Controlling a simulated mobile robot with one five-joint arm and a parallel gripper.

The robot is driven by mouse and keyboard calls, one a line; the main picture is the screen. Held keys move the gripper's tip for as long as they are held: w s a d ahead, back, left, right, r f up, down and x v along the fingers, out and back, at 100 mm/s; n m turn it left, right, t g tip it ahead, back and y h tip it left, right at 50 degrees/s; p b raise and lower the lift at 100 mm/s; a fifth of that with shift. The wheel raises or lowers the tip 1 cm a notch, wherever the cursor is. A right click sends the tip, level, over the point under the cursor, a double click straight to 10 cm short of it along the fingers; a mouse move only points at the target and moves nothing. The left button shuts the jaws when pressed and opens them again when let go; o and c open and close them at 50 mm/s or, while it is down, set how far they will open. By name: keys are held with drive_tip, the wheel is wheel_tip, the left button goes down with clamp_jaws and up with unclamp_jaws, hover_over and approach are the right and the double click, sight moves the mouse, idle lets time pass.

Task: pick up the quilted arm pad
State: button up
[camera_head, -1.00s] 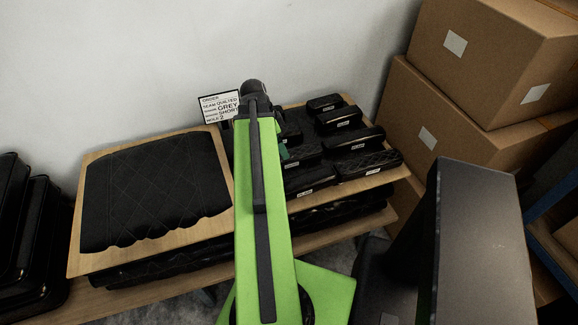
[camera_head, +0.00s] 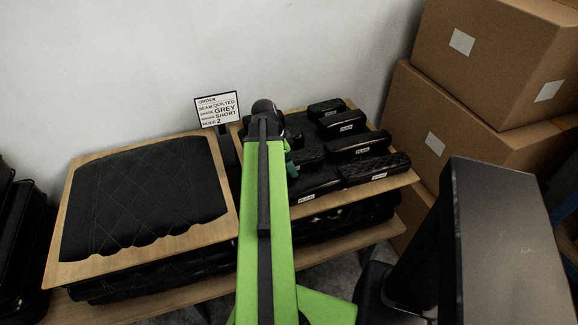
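Several black arm pads with small white labels sit in rows on a wooden board (camera_head: 408,180) at right of centre. The front right arm pad (camera_head: 375,170) shows a quilted diamond pattern; another arm pad (camera_head: 358,144) lies behind it. The label writing is too small to read surely. An order card (camera_head: 217,110) behind the board reads seam quilted, shade grey, short, hole 2. My green arm reaches toward the left side of the pads and hides some of them. My gripper (camera_head: 268,112) is at its far end, dark and seen from behind; its fingers are hidden.
A large black quilted panel (camera_head: 145,195) lies on a board to the left. Black padded pieces fill the shelf below. Cardboard boxes (camera_head: 450,135) are stacked at right, and a dark upright block (camera_head: 505,240) stands front right. The white wall is close behind.

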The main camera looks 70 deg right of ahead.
clamp_jaws()
idle(0.4)
wheel_tip(320, 180, up, 5)
drive_tip(key=p, duration=0.5)
drive_tip(key=s+r+p, duration=0.6)
drive_tip(key=s, duration=0.5)
drive_tip(key=shift+s+a, duration=0.25)
drive_tip(key=shift+a, duration=0.2)
